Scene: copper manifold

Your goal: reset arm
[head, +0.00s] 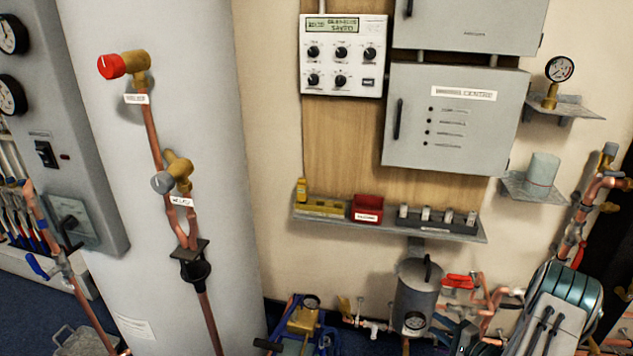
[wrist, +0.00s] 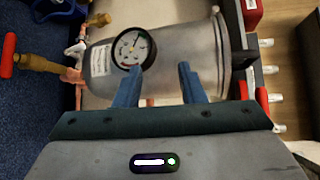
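My gripper (wrist: 160,72) shows in the wrist view with two blue fingers standing apart. Nothing is held between them. A grey metal canister (wrist: 185,62) with a round dial gauge (wrist: 133,47) lies straight beyond the fingertips; I cannot tell the exact gap. In the head view the same kind of canister (head: 417,295) stands upright at the lower middle. My arm comes in at the lower right of the head view, beside the canister; the fingers are not clear there.
Copper pipes with a red lever valve (head: 460,281) run right of the canister. Above are a shelf (head: 470,237) with a red bin (head: 367,207) and a grey control box (head: 452,125). A large white cylinder (head: 190,90) with valves fills the left. A blue-framed device (head: 303,320) stands low in front.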

